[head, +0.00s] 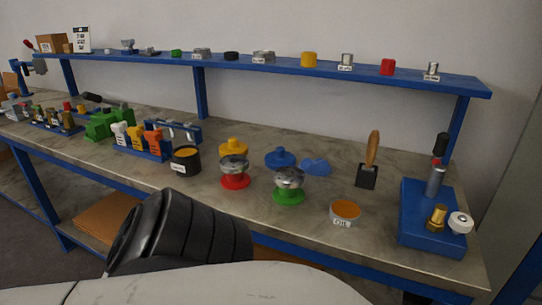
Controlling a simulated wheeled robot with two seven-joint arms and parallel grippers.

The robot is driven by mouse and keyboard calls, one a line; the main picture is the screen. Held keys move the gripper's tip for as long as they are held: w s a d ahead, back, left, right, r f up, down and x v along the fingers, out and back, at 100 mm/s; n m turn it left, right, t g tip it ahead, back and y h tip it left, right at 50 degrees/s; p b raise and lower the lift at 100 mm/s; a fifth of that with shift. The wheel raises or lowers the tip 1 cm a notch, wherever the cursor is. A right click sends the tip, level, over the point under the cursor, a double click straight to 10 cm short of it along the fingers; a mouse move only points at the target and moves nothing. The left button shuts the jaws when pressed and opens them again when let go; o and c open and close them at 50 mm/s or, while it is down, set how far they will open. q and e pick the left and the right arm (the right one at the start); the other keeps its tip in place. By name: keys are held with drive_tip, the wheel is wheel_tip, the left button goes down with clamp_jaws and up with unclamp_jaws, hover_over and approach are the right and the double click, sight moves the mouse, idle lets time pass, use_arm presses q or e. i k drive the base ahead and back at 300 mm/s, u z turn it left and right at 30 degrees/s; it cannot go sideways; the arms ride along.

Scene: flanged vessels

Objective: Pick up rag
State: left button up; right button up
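A small crumpled light-blue piece (316,166), which looks like the rag, lies flat on the grey bench top (330,188). It is just right of a blue flanged piece (280,157) and behind the silver vessel with a green flange (288,186). Neither of my grippers shows in the head view. A dark ribbed part and a white part of my own body fill the lower left and bottom of the view, well in front of the rag.
A red-flanged vessel (235,173), a yellow flanged piece (233,147), an oil cup (344,213) and a wooden-handled brush (369,163) stand around the rag. A blue stand (421,222) is at right. A blue shelf (280,68) runs above the bench.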

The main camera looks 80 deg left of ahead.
sight(320, 167)
drive_tip(key=u, duration=2.3)
